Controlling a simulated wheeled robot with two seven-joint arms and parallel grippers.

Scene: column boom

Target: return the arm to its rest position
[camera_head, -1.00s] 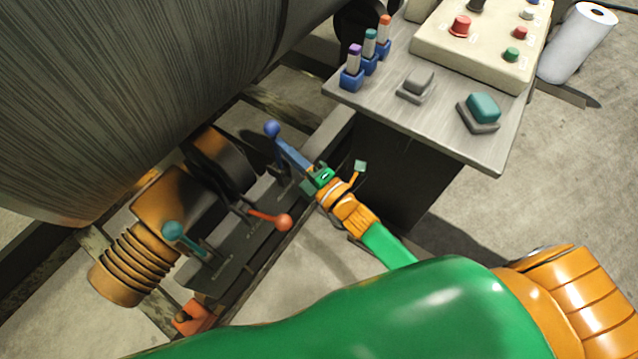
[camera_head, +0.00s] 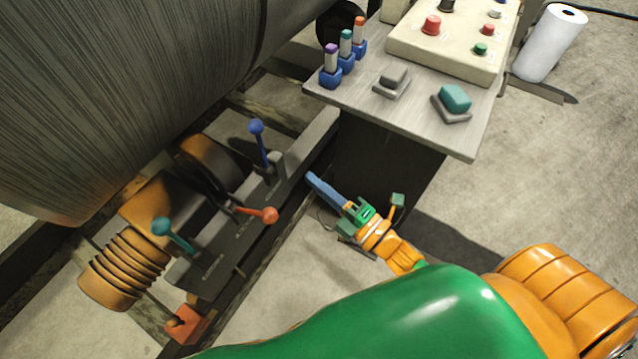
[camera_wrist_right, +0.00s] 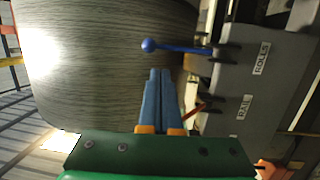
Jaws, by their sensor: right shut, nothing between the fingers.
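My right gripper (camera_head: 312,179) has blue fingers that are shut with nothing between them. In the head view it is in the air to the right of the lever bank, apart from the blue-knobbed lever (camera_head: 259,143). In the right wrist view its fingers (camera_wrist_right: 160,72) lie side by side, and the blue lever (camera_wrist_right: 180,48) shows beyond their tips. My green and orange right arm reaches in from the lower right of the head view. My left gripper is not in view.
A red-knobbed lever (camera_head: 258,214) and a teal-knobbed lever (camera_head: 173,233) stand on the dark lever bank. A large grey roll (camera_head: 150,90) fills the upper left. A control table (camera_head: 420,112) with buttons stands at upper right.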

